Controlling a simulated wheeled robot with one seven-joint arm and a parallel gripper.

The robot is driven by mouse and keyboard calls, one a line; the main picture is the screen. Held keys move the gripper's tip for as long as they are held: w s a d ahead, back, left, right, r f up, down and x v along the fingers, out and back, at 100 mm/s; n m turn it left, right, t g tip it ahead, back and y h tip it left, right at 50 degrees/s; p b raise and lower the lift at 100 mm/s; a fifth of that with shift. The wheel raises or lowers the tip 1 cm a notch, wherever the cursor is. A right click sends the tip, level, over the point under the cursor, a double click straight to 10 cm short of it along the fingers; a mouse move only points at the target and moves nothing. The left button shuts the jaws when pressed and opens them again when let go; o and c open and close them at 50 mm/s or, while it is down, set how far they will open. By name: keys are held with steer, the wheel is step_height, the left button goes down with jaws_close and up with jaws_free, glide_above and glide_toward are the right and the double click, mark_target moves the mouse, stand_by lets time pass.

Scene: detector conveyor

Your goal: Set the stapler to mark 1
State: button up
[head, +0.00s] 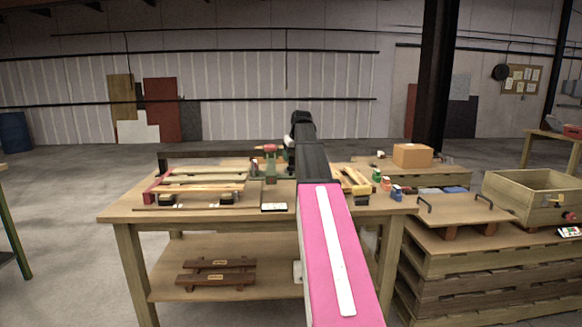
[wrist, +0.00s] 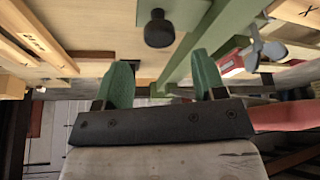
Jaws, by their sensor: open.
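I cannot single out the stapler or mark 1 for certain. In the wrist view my gripper (wrist: 162,82) is open, with its two green fingers apart and nothing clearly held between them. A green bar (wrist: 192,50) runs past the fingers, and a red part with a grey metal piece (wrist: 258,50) is just right of them. A black round knob (wrist: 159,30) is above the gap. In the head view, a red-topped green device (head: 270,160) stands on the workbench (head: 230,211), left of my pink arm. My arm hides part of the bench, and my fingertips do not show there.
Wooden strips (head: 203,178) lie on the bench's left side. Small coloured blocks (head: 386,184) stand at its right. A cardboard box (head: 412,155) sits behind, and an open wooden crate (head: 530,196) stands at far right. Some bare bench top shows near the front edge.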

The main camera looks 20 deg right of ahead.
mark_target(291, 167)
steer(key=shift+x, duration=2.75)
jaws_close()
steer(key=w+a, duration=0.4)
steer(key=a, duration=1)
steer(key=w+a, duration=0.4)
steer(key=a, duration=1.1)
steer(key=w+a, duration=0.4)
steer(key=a, duration=1)
steer(key=shift+w+a, duration=0.15)
steer(key=shift+w, duration=0.05)
jaws_free()
